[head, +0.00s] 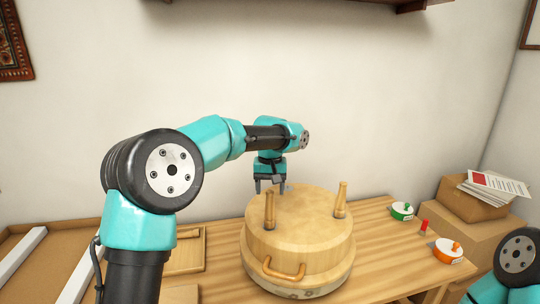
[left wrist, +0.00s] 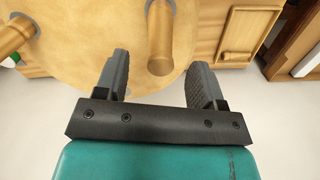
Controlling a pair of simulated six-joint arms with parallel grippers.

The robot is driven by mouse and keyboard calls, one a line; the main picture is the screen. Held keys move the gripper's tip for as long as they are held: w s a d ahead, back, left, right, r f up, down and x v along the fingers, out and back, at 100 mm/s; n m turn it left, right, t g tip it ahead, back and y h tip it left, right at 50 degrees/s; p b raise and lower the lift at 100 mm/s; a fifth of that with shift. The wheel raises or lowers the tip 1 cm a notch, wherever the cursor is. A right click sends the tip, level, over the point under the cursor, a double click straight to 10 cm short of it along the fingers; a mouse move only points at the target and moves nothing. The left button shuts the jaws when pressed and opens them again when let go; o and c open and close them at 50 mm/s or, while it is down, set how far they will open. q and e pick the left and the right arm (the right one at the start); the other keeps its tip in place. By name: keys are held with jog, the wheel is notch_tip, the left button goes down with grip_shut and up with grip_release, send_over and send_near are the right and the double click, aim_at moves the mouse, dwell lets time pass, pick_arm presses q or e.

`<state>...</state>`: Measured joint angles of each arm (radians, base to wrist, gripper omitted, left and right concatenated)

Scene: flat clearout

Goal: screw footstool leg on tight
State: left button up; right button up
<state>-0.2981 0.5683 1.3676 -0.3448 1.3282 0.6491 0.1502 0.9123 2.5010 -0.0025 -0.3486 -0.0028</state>
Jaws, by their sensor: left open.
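The round wooden footstool (head: 305,232) lies upside down on the table, its underside facing up. Two peg-like legs, a left leg (head: 270,210) and a right leg (head: 341,199), stand up from it in the head view. My left gripper (head: 270,185) points down over the stool's back left part, just behind the left leg. In the left wrist view its fingers (left wrist: 158,78) are open, with a wooden leg (left wrist: 160,38) in line with the gap. I cannot tell whether the fingers touch it. Another leg (left wrist: 14,36) is at the left there. My right gripper is out of view.
A curved handle (head: 284,270) is at the stool's front. On the wooden table (head: 376,245) to the right are a green round item (head: 402,212), a red item (head: 423,226) and an orange round item (head: 447,252). Cardboard boxes (head: 470,225) stand beyond.

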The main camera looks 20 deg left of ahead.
pick_arm(q)
notch_tip(320, 180, up, 12)
dwell(0.4)
dwell(0.4)
